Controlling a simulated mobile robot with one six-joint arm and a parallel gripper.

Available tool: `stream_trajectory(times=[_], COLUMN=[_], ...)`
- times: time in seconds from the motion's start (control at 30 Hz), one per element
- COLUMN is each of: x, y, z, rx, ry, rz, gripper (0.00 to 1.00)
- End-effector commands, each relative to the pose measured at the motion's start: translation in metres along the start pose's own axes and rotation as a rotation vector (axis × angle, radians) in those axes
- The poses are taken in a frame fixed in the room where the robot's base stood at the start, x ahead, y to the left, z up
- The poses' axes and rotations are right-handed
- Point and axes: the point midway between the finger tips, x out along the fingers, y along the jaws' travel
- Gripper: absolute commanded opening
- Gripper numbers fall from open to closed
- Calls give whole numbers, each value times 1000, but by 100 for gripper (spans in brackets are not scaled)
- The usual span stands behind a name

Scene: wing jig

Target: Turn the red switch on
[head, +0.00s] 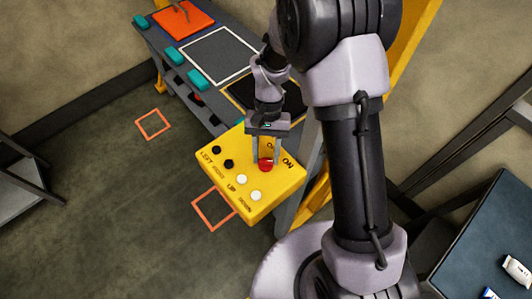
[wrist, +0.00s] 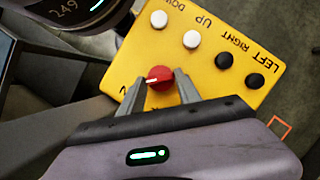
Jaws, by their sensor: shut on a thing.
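The red switch (head: 265,164) is a round knob on the yellow control box, beside the printed words ON. In the wrist view the red switch (wrist: 160,78) shows a white pointer line toward the left. My gripper (head: 264,160) is over the box with a finger on each side of the knob. In the wrist view my gripper (wrist: 163,88) is shut on the red switch. Part of the lettering near the knob is hidden by my gripper.
The yellow control box (head: 225,164) also bears two black buttons (head: 228,164) and two white buttons (head: 242,179). A grey bench (head: 160,38) with teal blocks (head: 175,56) and an orange plate (head: 183,19) runs behind. A dark table (head: 480,235) stands at the right. Orange squares (head: 153,110) mark the floor.

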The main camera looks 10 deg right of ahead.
Motion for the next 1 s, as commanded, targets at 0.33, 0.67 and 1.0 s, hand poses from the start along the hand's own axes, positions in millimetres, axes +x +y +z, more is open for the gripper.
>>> stream_trajectory(times=[0.33,0.67,1.0], x=[0,-10,-100], y=[0,0,0], z=[0,0,0], rx=[1,0,1], ry=[0,2,4], rz=[0,-1,-1], gripper=[62,62,62])
